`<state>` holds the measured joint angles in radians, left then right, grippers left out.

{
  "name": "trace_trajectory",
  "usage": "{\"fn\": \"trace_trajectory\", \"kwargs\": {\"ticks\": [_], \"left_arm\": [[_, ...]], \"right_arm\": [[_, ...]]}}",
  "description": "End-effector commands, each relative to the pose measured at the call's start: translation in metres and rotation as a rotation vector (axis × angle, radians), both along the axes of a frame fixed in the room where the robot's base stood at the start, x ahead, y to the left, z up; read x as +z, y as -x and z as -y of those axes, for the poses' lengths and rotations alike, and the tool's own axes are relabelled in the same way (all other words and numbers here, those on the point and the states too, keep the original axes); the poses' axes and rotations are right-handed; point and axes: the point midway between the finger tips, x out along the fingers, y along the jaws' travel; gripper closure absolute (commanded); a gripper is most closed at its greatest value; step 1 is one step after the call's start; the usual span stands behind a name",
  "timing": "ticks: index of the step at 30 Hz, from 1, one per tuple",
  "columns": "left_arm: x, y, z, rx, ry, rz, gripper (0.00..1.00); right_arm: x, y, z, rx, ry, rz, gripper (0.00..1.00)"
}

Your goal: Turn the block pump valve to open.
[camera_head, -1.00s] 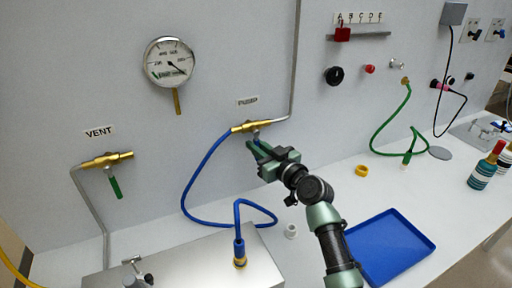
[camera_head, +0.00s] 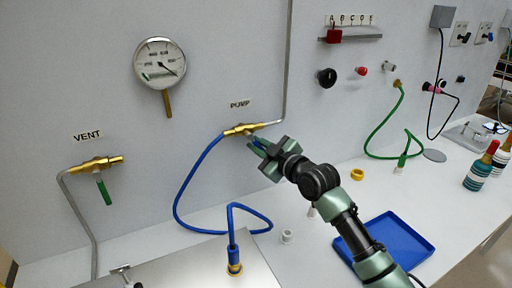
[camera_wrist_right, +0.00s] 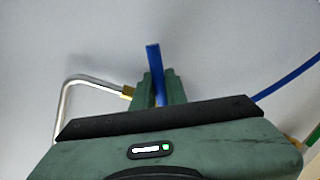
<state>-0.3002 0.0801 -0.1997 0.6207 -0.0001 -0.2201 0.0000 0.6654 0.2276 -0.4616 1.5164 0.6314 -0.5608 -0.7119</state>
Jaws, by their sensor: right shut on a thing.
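The block pump valve (camera_head: 240,130) is a brass fitting on the wall under the PUMP label (camera_head: 239,103). Its blue lever handle (camera_wrist_right: 154,68) stands between the fingers of my right gripper (camera_wrist_right: 158,88) in the right wrist view. My right gripper (camera_head: 257,147) is shut on this handle, just below and right of the brass body in the head view. The fingers hide most of the handle there, so its exact angle is hard to tell. My left gripper is not in view.
The VENT valve (camera_head: 95,164) with a green handle (camera_head: 103,190) is at left, below a round gauge (camera_head: 160,63). A blue hose (camera_head: 180,190) loops from the pump valve to the bench. A blue tray (camera_head: 412,235) lies at right.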

Motion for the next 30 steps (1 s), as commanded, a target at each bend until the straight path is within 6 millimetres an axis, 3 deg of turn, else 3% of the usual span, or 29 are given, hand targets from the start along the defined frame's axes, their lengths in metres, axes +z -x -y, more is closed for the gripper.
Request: {"fn": "trace_trajectory", "kwargs": {"ticks": [14, 15, 17, 30], "left_arm": [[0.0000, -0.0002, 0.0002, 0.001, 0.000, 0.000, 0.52], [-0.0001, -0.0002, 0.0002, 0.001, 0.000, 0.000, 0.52], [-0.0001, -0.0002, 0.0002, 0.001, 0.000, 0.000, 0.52], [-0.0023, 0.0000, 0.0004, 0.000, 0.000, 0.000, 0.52]], "right_arm": [[-0.0001, -0.0001, 0.0005, 0.000, 0.017, 0.005, 1.00], [-0.0002, 0.0000, 0.0004, 0.000, 0.017, 0.005, 0.81], [-0.0001, -0.0001, 0.0005, 0.000, 0.017, 0.006, 0.65], [-0.0002, 0.0070, 0.0059, 0.000, 0.017, 0.007, 0.65]]}}
